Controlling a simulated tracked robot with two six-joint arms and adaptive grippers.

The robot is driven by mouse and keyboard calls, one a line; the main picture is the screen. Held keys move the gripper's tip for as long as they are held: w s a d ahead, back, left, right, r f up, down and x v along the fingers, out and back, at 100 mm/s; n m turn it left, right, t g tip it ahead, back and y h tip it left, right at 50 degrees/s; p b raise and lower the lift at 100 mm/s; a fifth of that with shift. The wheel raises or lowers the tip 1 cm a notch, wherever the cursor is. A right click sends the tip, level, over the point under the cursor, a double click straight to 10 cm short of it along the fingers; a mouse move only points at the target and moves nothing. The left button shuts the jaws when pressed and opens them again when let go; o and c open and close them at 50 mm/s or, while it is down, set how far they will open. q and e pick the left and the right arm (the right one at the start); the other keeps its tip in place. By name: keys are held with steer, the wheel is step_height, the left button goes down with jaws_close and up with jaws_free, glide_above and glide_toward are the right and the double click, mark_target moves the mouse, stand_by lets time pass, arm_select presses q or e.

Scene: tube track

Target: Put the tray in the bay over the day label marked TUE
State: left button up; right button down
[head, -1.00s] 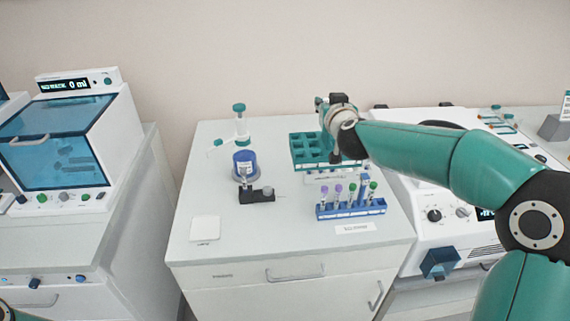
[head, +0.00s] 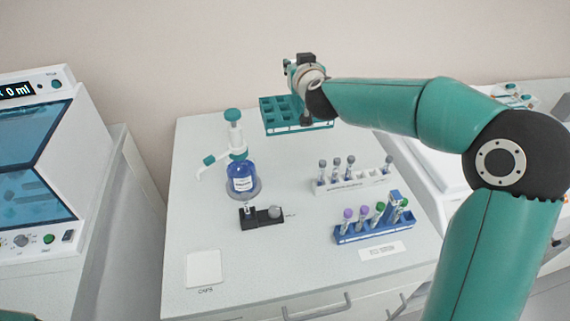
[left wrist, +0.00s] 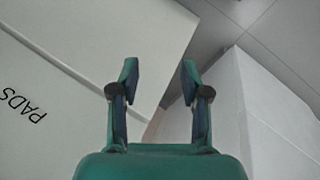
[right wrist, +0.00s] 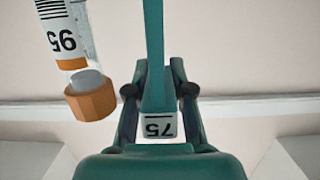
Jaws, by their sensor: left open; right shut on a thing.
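The teal tray (head: 272,116) with open square compartments hangs over the back of the white bench in the head view. My right gripper (head: 304,112) is shut on its right part; whether the tray touches the bench is hard to tell. My left gripper (left wrist: 161,80) is open and empty in the left wrist view, above pale surfaces, one lettered PADS. No TUE label or day bay can be made out.
The bench holds a blue bottle with a teal-topped dispenser (head: 241,178), a small black device (head: 262,216), a white tube rack (head: 350,184), a blue tube rack (head: 371,231) and a white pad (head: 203,268) marked CAPS. An orange-capped tube (right wrist: 90,95) shows in the right wrist view.

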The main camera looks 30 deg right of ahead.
step_height(320, 180, down, 6)
steer(key=shift+s+d+r+b, duration=0.1)
steer(key=shift+b, duration=1)
step_height(320, 180, down, 9)
steer(key=shift+r, duration=0.15)
step_height(320, 180, down, 5)
steer(key=c, duration=1)
jaws_free()
steer(key=shift+c, duration=0.2)
